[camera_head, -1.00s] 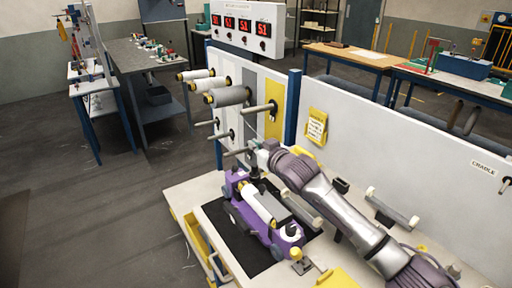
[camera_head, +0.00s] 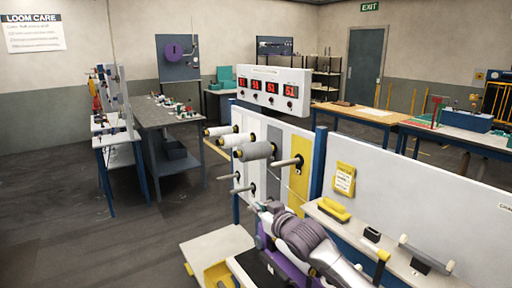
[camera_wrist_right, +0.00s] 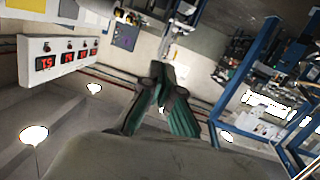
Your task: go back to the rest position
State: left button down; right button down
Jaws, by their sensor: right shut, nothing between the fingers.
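My right arm comes in from the bottom right in the head view, and its gripper (camera_head: 265,208) is at the far end, small and partly hidden by the wrist. In the right wrist view the two dark green fingers of the right gripper (camera_wrist_right: 160,80) meet at their tips, shut and empty. Below the arm in the head view is a purple machine (camera_head: 268,247), mostly hidden by the arm and cut off by the bottom edge. My left gripper is not in view.
A white panel with spools (camera_head: 257,151) on pegs stands just behind the gripper, with a red-digit display box (camera_head: 272,91) on top. A white bench panel (camera_head: 430,205) extends right. A grey table (camera_head: 165,113) stands back left. The floor (camera_head: 60,210) at left is clear.

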jog(key=s+d+f+m+g+h, duration=0.1)
jog(key=s+d+f+g, duration=0.1)
jog(key=s+f, duration=0.65)
jog(key=s+d+f+m+g+h, duration=0.1)
jog(key=s+f+g, duration=0.1)
jog(key=s+f, duration=0.65)
jog(key=s+d+f+m+g+h, duration=0.15)
jog(key=s+d, duration=0.35)
jog(key=s, duration=0.5)
jog(key=s+d+f+g+h, duration=0.25)
jog(key=s+d, duration=0.35)
jog(key=s, duration=0.4)
jog(key=s+d+f+m+g+h, duration=0.1)
jog(key=s+d+f+g, duration=0.3)
jog(key=s, duration=0.7)
notch_tip(320, 180, down, 29)
jog(key=s+d+b, duration=0.1)
jog(key=s+b, duration=0.1)
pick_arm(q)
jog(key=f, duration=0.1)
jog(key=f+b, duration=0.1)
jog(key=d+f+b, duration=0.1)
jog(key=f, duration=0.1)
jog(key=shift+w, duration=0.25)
pick_arm(e)
jog(key=s+d+f, duration=0.3)
jog(key=s+f, duration=1.3)
jog(key=shift+d+f+g, duration=0.15)
jog(key=shift+f+g, duration=0.25)
